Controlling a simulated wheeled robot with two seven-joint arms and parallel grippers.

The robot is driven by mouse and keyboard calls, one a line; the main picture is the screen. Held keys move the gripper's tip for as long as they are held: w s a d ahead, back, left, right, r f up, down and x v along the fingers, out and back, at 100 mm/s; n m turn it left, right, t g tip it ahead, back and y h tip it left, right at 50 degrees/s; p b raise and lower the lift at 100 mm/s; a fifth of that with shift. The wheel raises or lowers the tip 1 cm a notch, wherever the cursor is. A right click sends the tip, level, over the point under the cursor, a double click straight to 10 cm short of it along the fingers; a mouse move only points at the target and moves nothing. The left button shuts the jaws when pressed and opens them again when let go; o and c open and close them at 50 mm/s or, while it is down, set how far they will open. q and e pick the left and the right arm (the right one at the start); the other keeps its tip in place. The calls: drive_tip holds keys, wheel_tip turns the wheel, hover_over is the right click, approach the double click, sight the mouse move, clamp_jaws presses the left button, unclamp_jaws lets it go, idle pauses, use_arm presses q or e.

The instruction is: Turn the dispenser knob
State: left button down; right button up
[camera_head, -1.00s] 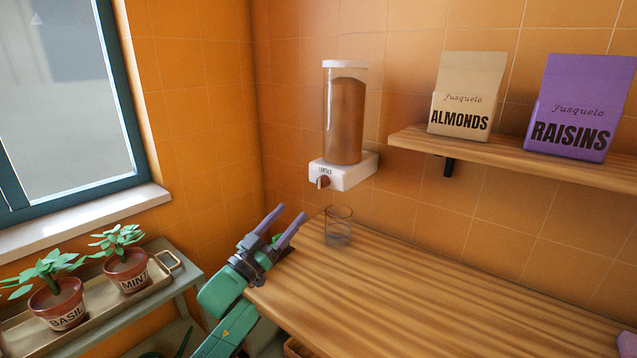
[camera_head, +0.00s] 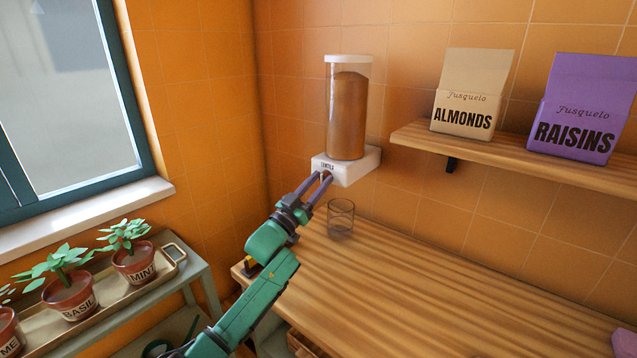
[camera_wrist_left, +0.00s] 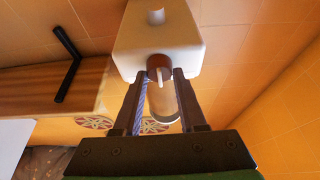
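The lentil dispenser (camera_head: 346,120) is a clear, brown-filled cylinder with a white lid and a white base (camera_head: 350,168) on the orange tiled wall. My left gripper (camera_head: 321,177) is at the front of the base, its fingers pointing up at it. In the left wrist view the brown knob (camera_wrist_left: 160,66) sits between the two fingertips of the left gripper (camera_wrist_left: 162,76), one on each side. The fingers look parted with narrow gaps; contact is not clear. In the head view the fingers mostly hide the knob. My right gripper is not in view.
A clear glass (camera_head: 341,214) stands on the wooden counter (camera_head: 430,280), below the dispenser. A shelf (camera_head: 520,157) to the right holds an almonds bag (camera_head: 470,95) and a raisins bag (camera_head: 585,110). Potted herbs stand on a tray (camera_head: 105,285) at left. The counter's middle is clear.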

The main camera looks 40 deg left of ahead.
use_arm(q)
drive_tip(key=shift+m, duration=0.4)
drive_tip(key=m+h+b, duration=0.1)
drive_tip(key=m+h, duration=0.1)
drive_tip(key=m, duration=0.1)
drive_tip(key=shift+f+b, duration=0.1)
drive_tip(key=shift+b, duration=0.3)
drive_tip(key=m+h, duration=0.1)
drive_tip(key=m, duration=0.2)
drive_tip(key=m+g+h+b, duration=0.1)
drive_tip(key=m+h, duration=0.1)
drive_tip(key=m, duration=0.1)
drive_tip(key=shift+a+m+b, duration=0.1)
drive_tip(key=shift+m+b, duration=0.2)
drive_tip(key=shift+m, duration=0.1)
drive_tip(key=m+g+h, duration=0.1)
drive_tip(key=m, duration=0.1)
drive_tip(key=m+g+h, duration=0.1)
drive_tip(key=m, duration=0.2)
drive_tip(key=shift+m+b, duration=0.3)
drive_tip(key=shift+b, duration=0.1)
drive_tip(key=m+g, duration=0.1)
drive_tip(key=m, duration=0.2)
drive_tip(key=m+g, duration=0.1)
drive_tip(key=m, duration=0.2)
drive_tip(key=shift+r+g, duration=0.2)
drive_tip(key=shift+g, duration=0.1)
drive_tip(key=c, duration=0.5)
unclamp_jaws()
